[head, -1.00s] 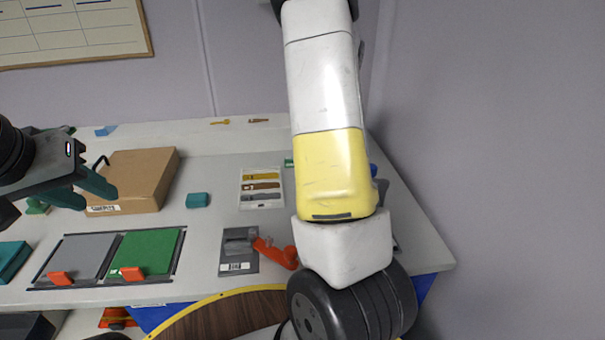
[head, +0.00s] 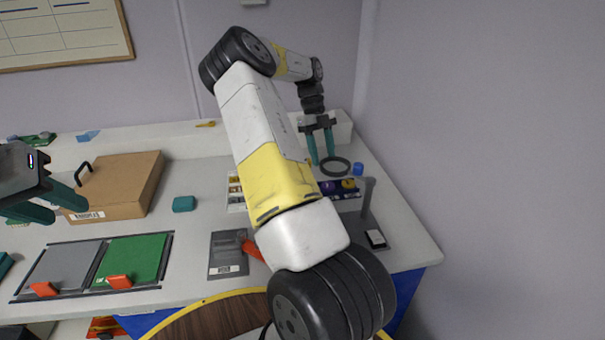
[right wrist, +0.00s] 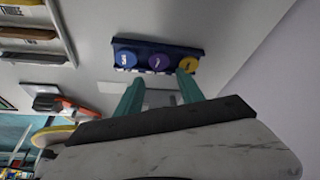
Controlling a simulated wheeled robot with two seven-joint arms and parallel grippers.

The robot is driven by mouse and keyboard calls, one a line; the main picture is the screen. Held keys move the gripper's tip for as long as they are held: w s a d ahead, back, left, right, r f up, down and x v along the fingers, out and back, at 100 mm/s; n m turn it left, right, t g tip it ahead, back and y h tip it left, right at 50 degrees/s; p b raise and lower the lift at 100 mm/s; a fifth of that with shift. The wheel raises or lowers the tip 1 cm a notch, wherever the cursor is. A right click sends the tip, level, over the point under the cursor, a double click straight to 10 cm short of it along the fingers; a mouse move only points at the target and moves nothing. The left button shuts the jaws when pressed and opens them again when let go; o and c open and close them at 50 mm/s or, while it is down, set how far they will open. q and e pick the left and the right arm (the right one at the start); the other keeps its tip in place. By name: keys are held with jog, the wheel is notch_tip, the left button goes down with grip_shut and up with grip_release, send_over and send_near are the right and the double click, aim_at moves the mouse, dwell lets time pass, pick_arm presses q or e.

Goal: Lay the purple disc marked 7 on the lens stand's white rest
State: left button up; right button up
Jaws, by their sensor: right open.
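The purple disc (head: 328,188) sits in a dark blue rack (right wrist: 143,47), between a blue disc and a yellow disc (head: 349,184). The right wrist view shows the purple disc (right wrist: 158,62) in the middle; its mark is too small to read. The lens stand has a grey post (head: 368,195), a dark ring (head: 335,167), and a white rest (head: 376,238) on its base, with nothing on it. My right gripper (head: 323,160) is open and empty, beyond the rack, fingers pointing down. My left gripper (head: 68,212) is open and empty at the far left.
A cardboard box (head: 125,185) and a teal block (head: 184,204) stand to the left. Grey and green panels (head: 132,260) lie at the front. My right arm hides part of the middle of the table. A white box (head: 342,127) stands behind my right gripper.

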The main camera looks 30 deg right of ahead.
aim_at(328, 185)
jog(key=x, duration=0.7)
jog(key=shift+f, duration=0.45)
jog(key=shift+c, duration=0.3)
jog(key=c, duration=0.9)
